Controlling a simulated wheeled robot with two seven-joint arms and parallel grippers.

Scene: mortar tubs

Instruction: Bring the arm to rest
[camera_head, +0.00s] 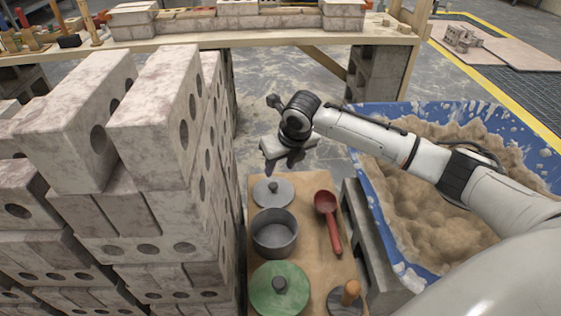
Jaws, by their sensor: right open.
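My right arm comes in from the right and reaches over the blue tub's left side. Its gripper (289,147) hangs beyond the far end of a wooden board (305,190), above the grey floor. The gripper is open, and I see nothing held in it; its fingertips are hard to make out. My left arm and left gripper are not in view.
Stacked pale bricks (160,110) rise high on the left. The board carries a grey pot (275,236), a grey lid (272,192), a green lid (279,293), a red ladle (328,215) and a wooden-handled tool (350,292). A blue tub (380,205) of sandy mortar stands right; a workbench (225,40) lies behind.

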